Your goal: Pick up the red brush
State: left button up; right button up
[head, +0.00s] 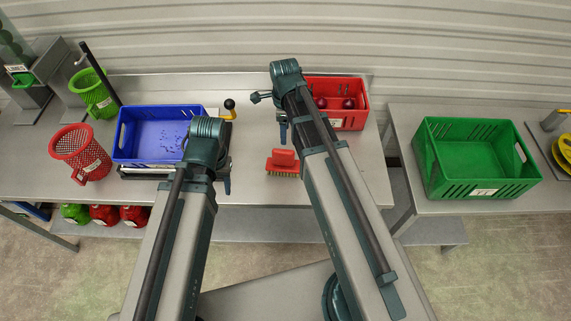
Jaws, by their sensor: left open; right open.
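The red brush (283,161) lies on the metal table near its front edge, between my two arms, red back up with pale bristles showing at its front. My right gripper (283,130) is above the table, just behind the brush in the picture and apart from it; it is open, its fingers partly hidden by the arm. My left gripper (227,184) is left of the brush, by the right side of the blue crate; it is open, mostly hidden behind its wrist. Neither gripper holds anything that I can see.
The blue crate (128,133) stands left of my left wrist. A red crate (352,122) with dark round items stands behind my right arm. Red (72,150) and green (91,96) mesh baskets are far left. A green crate (440,155) sits on the right table.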

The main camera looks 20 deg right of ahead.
aim_at(283, 156)
notch_tip(283, 156, down, 9)
jog(key=b, duration=0.8)
jog(key=shift+r, duration=0.15)
jog(key=f+b, duration=0.1)
jog(key=b, duration=0.1)
jog(key=f+b, duration=0.1)
jog(key=f, duration=0.1)
jog(key=f+b, duration=0.2)
jog(key=shift+s+a+f+b, duration=0.1)
jog(key=shift+a+b, duration=0.2)
grip_shut()
dwell(0.8)
